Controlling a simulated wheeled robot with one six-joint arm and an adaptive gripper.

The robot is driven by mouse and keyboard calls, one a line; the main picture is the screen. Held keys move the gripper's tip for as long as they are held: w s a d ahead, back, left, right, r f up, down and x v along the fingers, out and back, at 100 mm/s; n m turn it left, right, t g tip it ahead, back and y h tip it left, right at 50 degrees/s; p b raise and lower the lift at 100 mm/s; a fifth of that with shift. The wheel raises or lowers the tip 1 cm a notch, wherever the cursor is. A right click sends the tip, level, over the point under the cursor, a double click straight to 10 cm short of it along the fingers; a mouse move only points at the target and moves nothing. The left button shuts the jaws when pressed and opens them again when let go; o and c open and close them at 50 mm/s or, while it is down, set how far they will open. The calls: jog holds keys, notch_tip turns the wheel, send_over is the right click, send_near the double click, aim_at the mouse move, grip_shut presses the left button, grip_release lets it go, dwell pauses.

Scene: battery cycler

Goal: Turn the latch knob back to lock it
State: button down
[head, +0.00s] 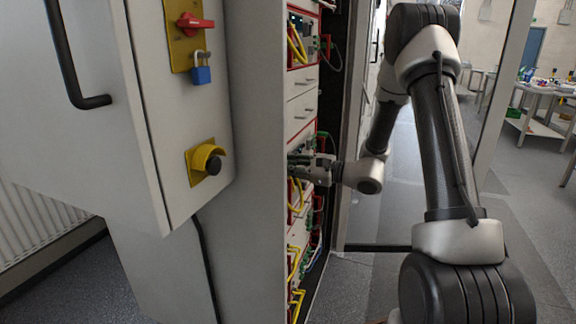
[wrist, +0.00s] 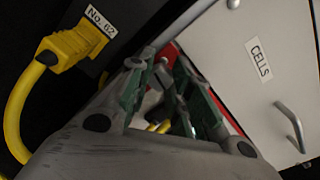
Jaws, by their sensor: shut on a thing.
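My gripper (head: 312,168) reaches into the open cabinet from the right, at the front of the rack of drawers, in the head view. In the wrist view my gripper (wrist: 168,72) shows its two green-padded fingers close together at the edge of a drawer front. It is shut on the latch knob. The knob itself is hidden between the fingers, so its turn angle cannot be read. The white drawer front (wrist: 225,65) beside it carries a "CELLS" label (wrist: 265,61) and a bar handle (wrist: 290,125).
A yellow plug and cable (wrist: 68,48) sit left of my fingers, by a "No. 62" label (wrist: 101,22). The cabinet door (head: 90,150) stands at left with a red switch (head: 195,22), blue padlock (head: 201,73) and yellow-collared black button (head: 213,165). Yellow cables (head: 295,195) hang near my gripper.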

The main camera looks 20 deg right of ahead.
jog(key=shift+m, duration=7.6)
jog(key=c, duration=1.3)
grip_release()
jog(key=shift+o, duration=0.2)
